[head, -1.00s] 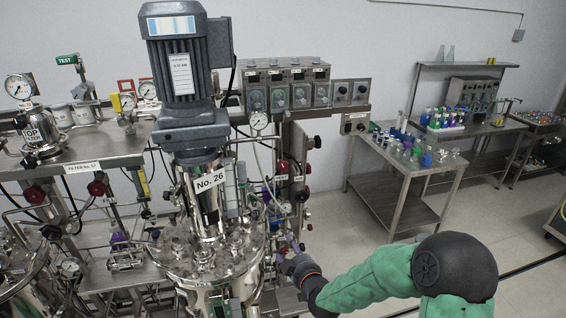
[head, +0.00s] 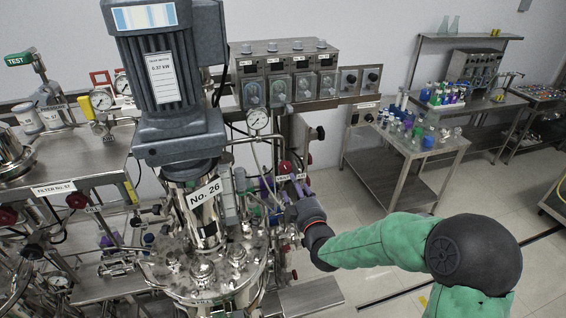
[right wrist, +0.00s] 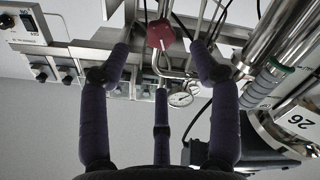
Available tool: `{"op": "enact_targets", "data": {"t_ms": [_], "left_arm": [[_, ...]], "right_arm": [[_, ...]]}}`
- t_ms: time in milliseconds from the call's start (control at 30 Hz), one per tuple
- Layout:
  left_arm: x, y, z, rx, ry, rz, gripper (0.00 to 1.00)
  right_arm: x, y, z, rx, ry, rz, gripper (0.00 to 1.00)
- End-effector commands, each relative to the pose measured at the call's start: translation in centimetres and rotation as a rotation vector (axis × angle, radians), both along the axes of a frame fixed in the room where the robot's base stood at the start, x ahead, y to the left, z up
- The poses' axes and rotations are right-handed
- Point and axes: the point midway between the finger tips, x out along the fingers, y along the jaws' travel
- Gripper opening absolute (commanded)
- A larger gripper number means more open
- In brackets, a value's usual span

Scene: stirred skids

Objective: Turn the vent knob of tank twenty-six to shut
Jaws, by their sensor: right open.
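Tank twenty-six stands in the head view under a grey motor, with its "No. 26" plate (head: 205,193). A red knob (head: 285,167) sits on a panel to the right of the tank, above a small label that is partly hidden. My right gripper (head: 283,190) is just below and in front of this knob, its purple fingers spread. In the right wrist view a red knob (right wrist: 160,36) shows between the tips of the open right gripper (right wrist: 160,62), apparently apart from them. The knob's pointer setting is too small to read. My left gripper is not in view.
A pressure gauge (head: 257,120) and hoses are close to the knob. A control box row (head: 290,80) hangs above. A steel table with bottles (head: 430,150) stands at the right. Filter piping (head: 70,215) crowds the left.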

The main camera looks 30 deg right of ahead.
Motion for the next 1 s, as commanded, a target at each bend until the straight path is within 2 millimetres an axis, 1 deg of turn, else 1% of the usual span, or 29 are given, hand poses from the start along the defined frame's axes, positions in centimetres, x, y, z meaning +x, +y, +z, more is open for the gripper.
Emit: {"op": "enact_targets", "data": {"t_ms": [167, 600, 800, 1000], "left_arm": [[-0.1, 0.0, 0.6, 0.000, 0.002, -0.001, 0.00], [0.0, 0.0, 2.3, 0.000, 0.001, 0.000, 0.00], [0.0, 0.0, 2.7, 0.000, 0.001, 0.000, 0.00], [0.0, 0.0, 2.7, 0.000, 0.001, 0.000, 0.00]], "right_arm": [[2.0, -0.4, 0.1, 0.001, 0.000, 0.001, 0.63], [8.0, -1.9, 0.1, 0.001, 0.000, 0.001, 0.63], [9.6, -2.3, 0.0, 0.001, 0.000, 0.001, 0.63], [10.1, -2.4, 0.0, 0.001, 0.000, 0.000, 0.63]]}}
